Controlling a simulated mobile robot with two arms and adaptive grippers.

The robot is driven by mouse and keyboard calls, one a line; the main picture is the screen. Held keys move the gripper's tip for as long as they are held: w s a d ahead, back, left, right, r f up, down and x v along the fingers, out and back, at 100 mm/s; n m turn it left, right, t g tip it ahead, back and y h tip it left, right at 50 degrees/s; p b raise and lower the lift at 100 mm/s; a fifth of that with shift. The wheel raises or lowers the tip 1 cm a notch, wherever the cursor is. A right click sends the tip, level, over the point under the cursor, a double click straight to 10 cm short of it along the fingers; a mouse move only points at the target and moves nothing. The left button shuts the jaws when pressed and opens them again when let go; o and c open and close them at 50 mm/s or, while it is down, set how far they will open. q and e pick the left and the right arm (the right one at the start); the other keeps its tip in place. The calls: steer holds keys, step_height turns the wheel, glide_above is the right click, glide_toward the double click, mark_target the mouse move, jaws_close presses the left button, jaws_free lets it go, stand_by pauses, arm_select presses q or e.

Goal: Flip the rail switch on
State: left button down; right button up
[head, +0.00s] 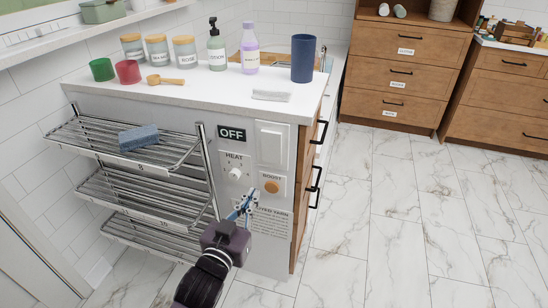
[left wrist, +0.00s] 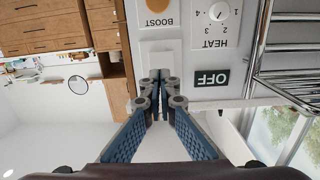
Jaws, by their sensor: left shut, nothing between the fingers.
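The white rocker switch plate (head: 272,143) is on the side panel of the counter, right of a black sign (head: 232,134) reading OFF. In the left wrist view, which is upside down, the switch plate (left wrist: 158,49) is partly hidden behind my fingertips, and the OFF sign (left wrist: 209,78) is beside it. My left gripper (head: 243,206) is shut and empty. In the head view its tips appear below the switch and BOOST button; in the left wrist view the tips (left wrist: 160,76) overlap the plate's edge. Contact cannot be told. My right gripper is not in view.
A HEAT knob (head: 235,174) and an orange BOOST button (head: 271,186) are on the panel. A chrome rail rack (head: 150,205) with a blue folded towel (head: 138,138) projects at left. The counter (head: 200,92) holds cups and bottles. The marble floor (head: 400,230) at right is clear.

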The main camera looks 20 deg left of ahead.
mark_target(272, 139)
arm_select(q)
step_height(272, 139, up, 6)
steer(key=s+t, duration=0.1)
steer(key=shift+r+t+b, duration=0.15)
steer(key=shift+t+b, duration=0.15)
steer(key=shift+b, duration=0.05)
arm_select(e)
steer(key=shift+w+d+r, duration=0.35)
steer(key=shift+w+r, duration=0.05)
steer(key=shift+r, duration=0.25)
arm_select(q)
steer(key=shift+d, duration=0.15)
steer(key=w, duration=0.8)
steer(key=w+r+b, duration=0.1)
steer(key=w, duration=0.3)
steer(key=shift+w+d, duration=0.15)
steer(key=shift+w, duration=0.75)
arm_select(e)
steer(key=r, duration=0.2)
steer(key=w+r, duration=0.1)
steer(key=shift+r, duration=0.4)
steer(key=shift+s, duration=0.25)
